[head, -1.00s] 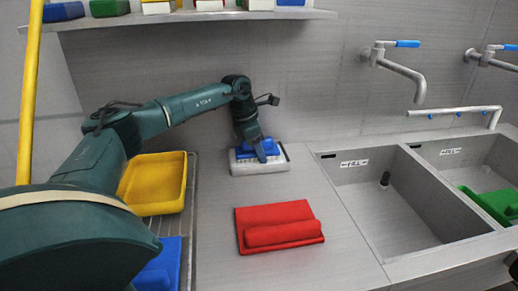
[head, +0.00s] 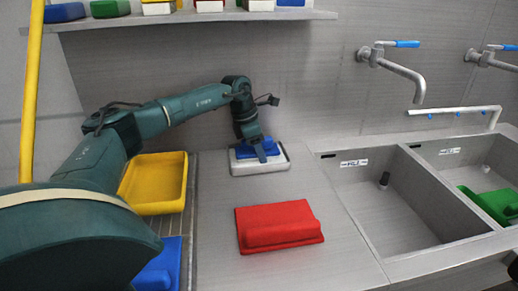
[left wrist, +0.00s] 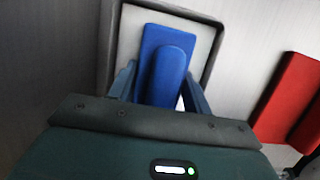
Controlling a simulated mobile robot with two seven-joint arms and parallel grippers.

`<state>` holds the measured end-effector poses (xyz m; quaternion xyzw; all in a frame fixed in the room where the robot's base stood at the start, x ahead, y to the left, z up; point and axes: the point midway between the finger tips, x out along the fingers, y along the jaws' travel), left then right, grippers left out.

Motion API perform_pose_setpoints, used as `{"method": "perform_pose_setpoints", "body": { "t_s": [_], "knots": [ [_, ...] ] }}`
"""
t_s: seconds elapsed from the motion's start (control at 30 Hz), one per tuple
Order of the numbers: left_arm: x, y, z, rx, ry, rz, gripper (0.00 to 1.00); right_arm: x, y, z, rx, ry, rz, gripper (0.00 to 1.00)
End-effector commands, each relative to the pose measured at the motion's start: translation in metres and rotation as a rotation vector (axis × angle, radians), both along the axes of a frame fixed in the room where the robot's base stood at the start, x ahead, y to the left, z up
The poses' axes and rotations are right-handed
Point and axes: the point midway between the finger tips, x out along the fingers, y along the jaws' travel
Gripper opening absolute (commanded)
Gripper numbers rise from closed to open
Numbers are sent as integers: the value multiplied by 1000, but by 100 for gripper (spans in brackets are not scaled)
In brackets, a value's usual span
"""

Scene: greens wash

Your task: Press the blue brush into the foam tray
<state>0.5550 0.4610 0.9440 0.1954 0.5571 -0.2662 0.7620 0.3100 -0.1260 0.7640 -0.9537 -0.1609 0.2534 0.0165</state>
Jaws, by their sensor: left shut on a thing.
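The blue brush (head: 244,149) is at the foam tray (head: 260,169), a white pad in a dark-rimmed tray on the counter by the back wall. My left gripper (head: 261,152) is shut on the brush's raised grip from above. In the left wrist view the blue brush (left wrist: 167,50) lies over the white foam (left wrist: 130,30), with a finger of my left gripper (left wrist: 160,88) on each side of its grip. The brush's underside is hidden, so I cannot tell how deep it sits in the foam. My right gripper is not seen.
A red brush-like block (head: 280,228) lies on the counter in front of the tray. A yellow tray (head: 155,184) and a blue item (head: 160,265) are on the rack at left. Sinks with a green item (head: 490,203) are at right. A shelf (head: 190,17) hangs above.

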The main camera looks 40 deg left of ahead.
Motion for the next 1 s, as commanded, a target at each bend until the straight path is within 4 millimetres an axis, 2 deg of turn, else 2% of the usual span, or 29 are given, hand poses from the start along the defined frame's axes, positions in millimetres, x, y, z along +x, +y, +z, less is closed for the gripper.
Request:
{"method": "perform_pose_setpoints", "body": {
  "t_s": [0.13,0.27,1.0],
  "knots": [
    [-1,-1,-1,0,5,-1,31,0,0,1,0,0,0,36],
    [-1,-1,6,0,4,-1,31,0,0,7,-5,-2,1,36],
    [0,0,67,-1,2,-1,31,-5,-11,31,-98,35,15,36]
  ]
}}
